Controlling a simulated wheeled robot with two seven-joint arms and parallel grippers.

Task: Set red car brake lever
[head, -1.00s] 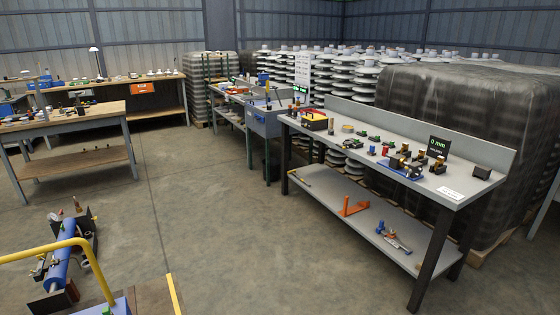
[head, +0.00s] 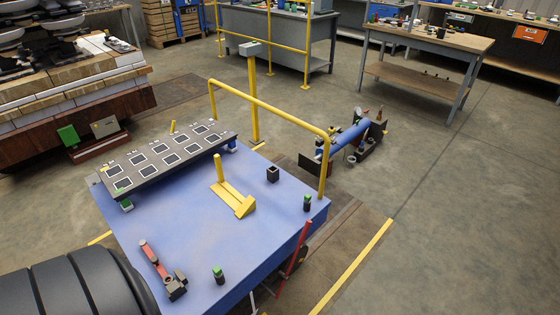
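A blue flat-topped car (head: 215,245) with a yellow handrail (head: 270,107) stands in the middle of the head view. A red lever (head: 298,248) rises at its near right side, tilted with its top to the right. Its lower end is by a dark part near the floor and is hard to make out. A red-handled tool (head: 157,262) with a dark head lies on the car top. A yellow lever-like piece (head: 228,190) also stands on the car top. Neither of my grippers is in view, and nothing is seen touching the red lever.
On the car are a dark rack with square pockets (head: 170,155), a small black box (head: 273,174) and green-topped pieces (head: 219,275). A blue cylinder device (head: 349,138) lies beyond the car. A dark ribbed shape (head: 75,285) fills the lower left. Floor at the right is clear.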

